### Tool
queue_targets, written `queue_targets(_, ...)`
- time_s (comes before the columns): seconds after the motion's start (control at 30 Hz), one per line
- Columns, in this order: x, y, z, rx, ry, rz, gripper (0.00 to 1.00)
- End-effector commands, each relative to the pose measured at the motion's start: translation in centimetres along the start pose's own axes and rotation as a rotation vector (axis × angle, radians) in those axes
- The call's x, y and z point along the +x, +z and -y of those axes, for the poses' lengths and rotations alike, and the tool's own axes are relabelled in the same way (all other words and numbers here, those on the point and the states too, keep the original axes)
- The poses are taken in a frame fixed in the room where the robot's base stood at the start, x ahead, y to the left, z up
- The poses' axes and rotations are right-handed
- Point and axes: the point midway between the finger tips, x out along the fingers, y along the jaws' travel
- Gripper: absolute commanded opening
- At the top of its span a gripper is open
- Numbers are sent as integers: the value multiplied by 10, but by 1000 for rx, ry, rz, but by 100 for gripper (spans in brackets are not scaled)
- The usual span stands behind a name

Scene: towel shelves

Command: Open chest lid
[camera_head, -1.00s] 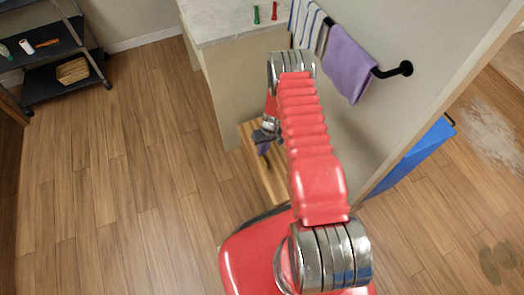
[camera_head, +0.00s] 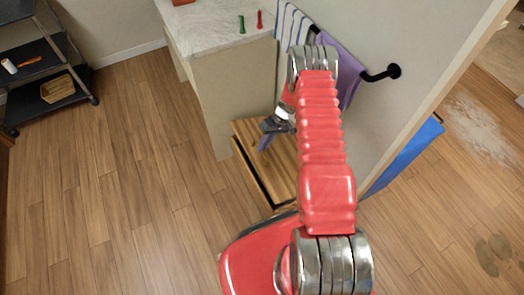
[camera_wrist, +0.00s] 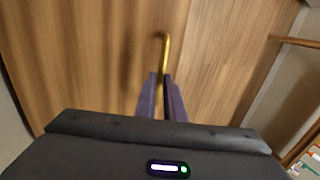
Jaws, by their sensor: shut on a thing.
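The wooden chest (camera_head: 252,185) stands low against the wall, below the towel rail. A dark gap shows along its left side under the striped wooden lid (camera_head: 247,132), so the lid looks slightly raised. In the wrist view the lid (camera_wrist: 85,60) fills most of the picture. A brass handle (camera_wrist: 164,42) sticks up from it between my purple fingertips. My gripper (camera_wrist: 162,85) is shut on this handle. In the head view my gripper (camera_head: 265,141) is over the lid, and my red arm hides the chest's right part.
A counter (camera_head: 215,35) with a green and a red item stands behind the chest. A striped towel (camera_head: 288,35) and a purple towel (camera_head: 347,65) hang on the wall. A dark shelf (camera_head: 50,95) stands far left. The wooden floor at left is clear.

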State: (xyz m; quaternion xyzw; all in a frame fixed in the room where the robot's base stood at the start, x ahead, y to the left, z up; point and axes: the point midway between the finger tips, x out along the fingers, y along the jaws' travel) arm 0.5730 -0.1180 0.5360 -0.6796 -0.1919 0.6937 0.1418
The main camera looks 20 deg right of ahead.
Motion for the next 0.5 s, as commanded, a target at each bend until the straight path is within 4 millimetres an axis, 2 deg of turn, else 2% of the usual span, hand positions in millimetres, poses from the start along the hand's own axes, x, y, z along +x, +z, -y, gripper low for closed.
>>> queue_targets(0.03, -8, 0, -7, 0, 11, -5, 0)
queue_targets(0.17, -17, 0, -10, -1, 15, -5, 0)
queue_targets(0.47, -17, 1, -11, -1, 16, -4, 0)
queue_targets(0.5, -17, 1, -11, 0, 16, -4, 12)
